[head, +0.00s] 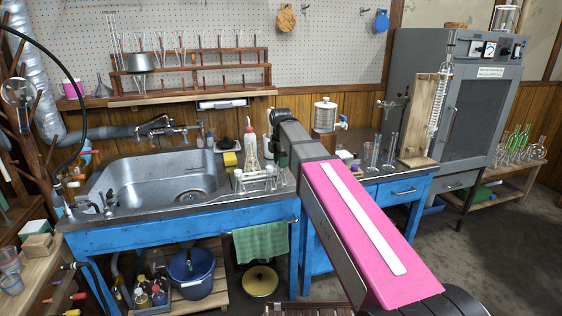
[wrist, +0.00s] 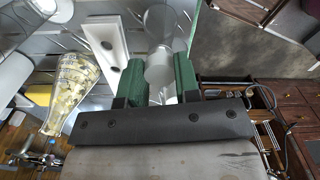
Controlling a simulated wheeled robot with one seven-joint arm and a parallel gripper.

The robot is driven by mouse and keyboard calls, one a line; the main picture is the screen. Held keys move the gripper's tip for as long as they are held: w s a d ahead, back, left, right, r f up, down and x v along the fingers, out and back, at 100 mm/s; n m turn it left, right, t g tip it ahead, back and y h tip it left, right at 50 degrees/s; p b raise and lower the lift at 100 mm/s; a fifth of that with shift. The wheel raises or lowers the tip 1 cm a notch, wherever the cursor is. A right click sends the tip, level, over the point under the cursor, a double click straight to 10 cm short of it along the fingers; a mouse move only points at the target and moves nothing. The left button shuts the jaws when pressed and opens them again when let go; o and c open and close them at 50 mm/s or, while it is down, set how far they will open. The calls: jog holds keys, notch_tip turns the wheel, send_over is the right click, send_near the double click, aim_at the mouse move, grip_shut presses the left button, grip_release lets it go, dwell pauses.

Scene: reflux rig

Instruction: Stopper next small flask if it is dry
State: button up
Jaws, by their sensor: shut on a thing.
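My gripper (wrist: 159,82) shows in the wrist view with two green fingers shut on a translucent, waisted glass piece (wrist: 160,62). The piece flares out beyond the fingers; I cannot tell if it is a small flask, or if it is dry. In the head view my arm hides the fingers and what they hold. Green-tinted flasks (head: 519,138) and a clear flask (head: 538,149) stand on the low shelf at the far right. Upturned glassware (head: 160,48) is on the wooden peg rack (head: 190,73) at the back wall. No stopper is clearly visible.
A steel sink (head: 155,187) fills the left of the blue bench. A wash bottle (head: 251,150) and a white holder (head: 258,178) stand right of it.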

dwell(0.3)
jog(key=o, duration=1)
